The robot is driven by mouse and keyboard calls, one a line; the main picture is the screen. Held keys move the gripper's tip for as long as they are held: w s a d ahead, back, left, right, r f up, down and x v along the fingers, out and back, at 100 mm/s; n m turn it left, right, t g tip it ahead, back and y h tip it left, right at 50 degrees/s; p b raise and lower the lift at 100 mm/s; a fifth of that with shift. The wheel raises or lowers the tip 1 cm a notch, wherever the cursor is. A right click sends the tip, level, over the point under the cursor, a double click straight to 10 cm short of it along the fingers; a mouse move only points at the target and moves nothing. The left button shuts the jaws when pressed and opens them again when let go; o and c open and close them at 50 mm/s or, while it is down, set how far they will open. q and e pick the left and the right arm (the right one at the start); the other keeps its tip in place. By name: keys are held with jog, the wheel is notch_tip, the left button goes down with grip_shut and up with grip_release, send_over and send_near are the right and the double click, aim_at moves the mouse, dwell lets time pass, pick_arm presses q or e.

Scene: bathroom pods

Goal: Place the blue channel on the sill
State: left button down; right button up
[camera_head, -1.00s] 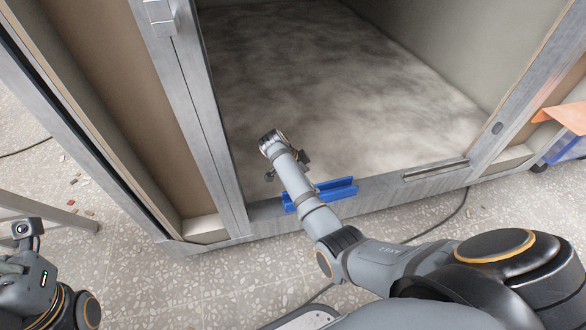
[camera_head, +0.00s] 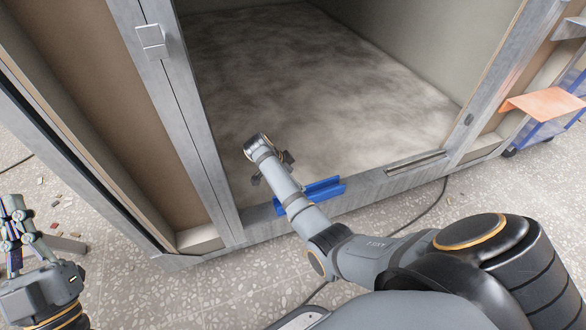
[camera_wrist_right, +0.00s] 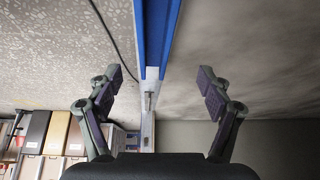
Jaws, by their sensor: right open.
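The blue channel (camera_head: 324,189) lies along the sill (camera_head: 400,180) at the foot of the pod doorway. My right forearm crosses over it and hides its middle. My right gripper (camera_head: 270,170) is mostly hidden under its wrist in the head view, just inside the doorway. In the right wrist view the right gripper (camera_wrist_right: 160,82) is open, its fingers well apart and empty. The channel (camera_wrist_right: 157,35) runs beyond and between the fingertips, in line with the metal sill, touching neither finger. My left gripper (camera_head: 16,225) is at the lower left, away from the channel; its jaw opening is unclear.
The pod floor (camera_head: 300,80) behind the sill is bare. A metal door post (camera_head: 185,110) stands left of the opening. An orange sheet (camera_head: 543,103) lies over a blue-sided cart or bin at right. A dark cable (camera_head: 430,215) runs on the speckled floor.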

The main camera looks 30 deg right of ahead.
jog(key=w+a+r+n+t+y, duration=0.2)
jog(key=w+r+n+t, duration=0.1)
jog(key=r+n+t, duration=0.3)
jog(key=w+a+r+n+t+y, duration=0.1)
jog(key=w+a+r+n+t, duration=0.2)
jog(key=n+t, duration=0.35)
jog(key=s+a+r+n+t+y, duration=0.1)
jog(key=s+r+t, duration=0.3)
jog(key=r, duration=0.5)
jog(key=s+a+r+n+t+y, duration=0.2)
jog(key=s+r+n+t, duration=0.2)
jog(key=s+r, duration=0.4)
jog(key=s+a+r+n+t+y, duration=0.1)
jog(key=s+r+t, duration=0.4)
jog(key=r, duration=0.6)
jog(key=shift+s+a+r+n+t+y, duration=0.35)
jog(key=shift+n+t+y, duration=0.2)
jog(key=shift+n, duration=0.6)
